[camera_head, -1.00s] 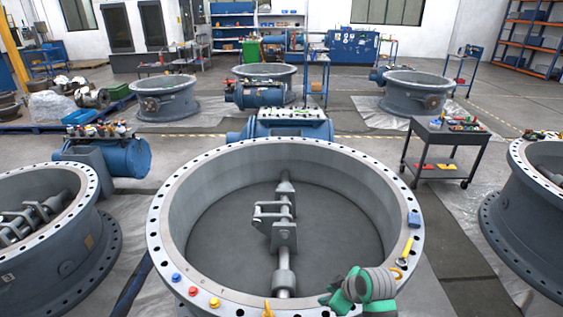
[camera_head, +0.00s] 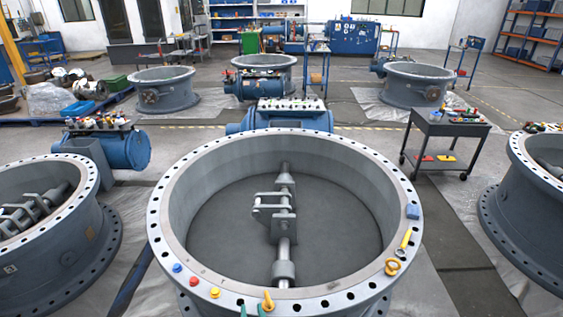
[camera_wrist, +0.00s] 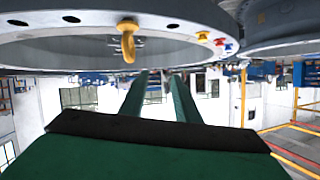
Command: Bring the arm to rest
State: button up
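My gripper (camera_wrist: 159,76) shows in the wrist view as two green fingers, apart, with nothing between them. The rest of my arm is out of view there. A yellow eyebolt (camera_head: 268,301) stands on the near rim, close to the fingertips. It also shows in the wrist view (camera_wrist: 128,42), which is upside down, beyond the fingers and apart from them.
Blue, red and yellow pieces (camera_head: 196,281) sit on the near-left rim. A yellow ring (camera_head: 392,266), a yellow-handled tool (camera_head: 404,242) and a blue block (camera_head: 413,212) lie on the right rim. A dark tool cart (camera_head: 445,128) stands behind right. Other valve rings stand left and right.

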jog(key=s+d+f+m+h, duration=0.1)
jog(key=s+d+m+h, duration=0.1)
jog(key=s, duration=0.8)
jog(key=s+d+f+m+h, duration=0.1)
jog(key=s+h, duration=0.1)
jog(key=s, duration=0.8)
jog(key=s+d+r+n+t, duration=0.1)
jog(key=s+d+r, duration=0.1)
jog(key=s+r, duration=0.2)
jog(key=s+d+r+n+t, duration=0.1)
jog(key=s+d+r, duration=0.2)
jog(key=s, duration=0.7)
jog(key=shift+d+r, duration=0.3)
jog(key=shift+r, duration=0.4)
